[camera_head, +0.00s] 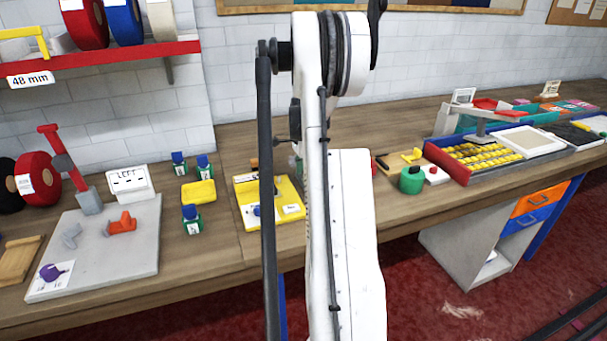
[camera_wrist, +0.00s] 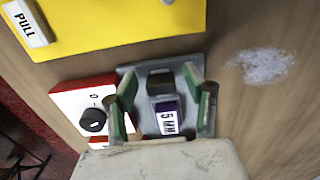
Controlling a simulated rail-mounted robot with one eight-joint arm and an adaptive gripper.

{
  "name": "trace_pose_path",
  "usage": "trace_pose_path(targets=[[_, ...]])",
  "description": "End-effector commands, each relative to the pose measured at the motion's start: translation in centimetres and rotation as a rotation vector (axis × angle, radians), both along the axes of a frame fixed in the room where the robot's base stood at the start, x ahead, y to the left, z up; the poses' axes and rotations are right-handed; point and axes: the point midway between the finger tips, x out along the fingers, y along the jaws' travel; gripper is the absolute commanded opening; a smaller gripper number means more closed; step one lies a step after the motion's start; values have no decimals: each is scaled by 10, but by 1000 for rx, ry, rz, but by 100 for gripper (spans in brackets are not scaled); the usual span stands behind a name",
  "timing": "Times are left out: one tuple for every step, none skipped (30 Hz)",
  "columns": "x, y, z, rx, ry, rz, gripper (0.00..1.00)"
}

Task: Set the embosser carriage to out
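In the wrist view a grey metal base plate (camera_wrist: 133,80) carries a dark block (camera_wrist: 161,83) and a purple part (camera_wrist: 178,119) labelled "5 MM". No label in view names the embosser or its carriage, so I cannot tell for certain whether this is it. My gripper (camera_wrist: 164,108) is over this plate, its green-padded fingers apart on either side of the dark and purple parts, with visible gaps. Contact cannot be judged. In the camera_head view my arm hides the gripper and most of this spot.
A red-and-white box with a black knob (camera_wrist: 92,120) adjoins the plate's left side. A yellow plate (camera_wrist: 120,25) with a "PULL" tag (camera_wrist: 27,22) lies above it in the wrist view. Bare wood shows right of the plate.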

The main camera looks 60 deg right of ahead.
Motion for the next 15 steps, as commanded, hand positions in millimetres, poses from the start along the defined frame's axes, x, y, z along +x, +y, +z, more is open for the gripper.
trace_pose_path(targets=[[-1,-1,0,-1,1,-1,48],[-1,-1,0,-1,1,-1,48],[-1,-1,0,-1,1,-1,48],[-1,-1,0,-1,1,-1,48],[-1,-1,0,-1,1,-1,48],[-1,-1,0,-2,1,-1,48],[-1,-1,1,-2,1,-1,48],[-1,-1,2,-2,1,-1,48],[-1,-1,4,-2,1,-1,48],[-1,-1,7,-2,1,-1,48],[-1,-1,10,-2,1,-1,48],[-1,-1,15,-2,1,-1,48],[-1,-1,19,-2,1,-1,48],[-1,-1,24,-2,1,-1,48],[-1,-1,32,-2,1,-1,48]])
